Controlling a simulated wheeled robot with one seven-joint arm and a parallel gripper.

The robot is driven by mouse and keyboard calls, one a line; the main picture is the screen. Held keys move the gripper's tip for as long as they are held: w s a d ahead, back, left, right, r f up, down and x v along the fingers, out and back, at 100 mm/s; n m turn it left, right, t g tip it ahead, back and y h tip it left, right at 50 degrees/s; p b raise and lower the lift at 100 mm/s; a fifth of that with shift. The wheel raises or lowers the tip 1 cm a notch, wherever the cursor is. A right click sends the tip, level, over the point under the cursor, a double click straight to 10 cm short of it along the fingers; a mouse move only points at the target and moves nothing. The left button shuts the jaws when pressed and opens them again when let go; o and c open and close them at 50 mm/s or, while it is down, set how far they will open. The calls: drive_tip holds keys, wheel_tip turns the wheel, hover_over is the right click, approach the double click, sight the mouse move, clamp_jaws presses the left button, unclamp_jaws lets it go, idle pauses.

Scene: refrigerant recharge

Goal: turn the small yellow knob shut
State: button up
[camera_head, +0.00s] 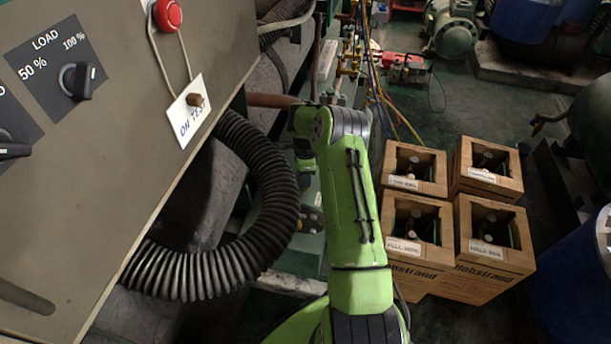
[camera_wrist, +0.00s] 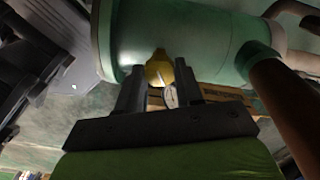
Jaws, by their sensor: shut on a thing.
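The small yellow knob (camera_wrist: 160,70) shows in the wrist view, in front of a green cylindrical vessel (camera_wrist: 190,35). My gripper (camera_wrist: 160,88) is shut on the knob, with one dark finger on either side of it. In the head view my green arm reaches away from me. The knob and fingertips cannot be made out there.
A grey control panel (camera_head: 100,150) with an "ON TEST" tag (camera_head: 188,113) stands at left. A black corrugated hose (camera_head: 270,180) loops beside my arm. Several wooden crates (camera_head: 406,272) stand at right. A brown pipe (camera_wrist: 275,105) runs close to the gripper's right.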

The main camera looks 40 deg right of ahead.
drive_tip(key=m, duration=0.5)
drive_tip(key=shift+m, duration=0.3)
idle(0.4)
drive_tip(key=o, duration=1)
drive_tip(key=shift+o, duration=0.2)
drive_tip(key=shift+r, duration=0.1)
wheel_tip(320, 180, up, 8)
drive_tip(key=shift+f+p, duration=0.25)
drive_tip(key=shift+p, duration=0.85)
drive_tip(key=shift+f, duration=0.1)
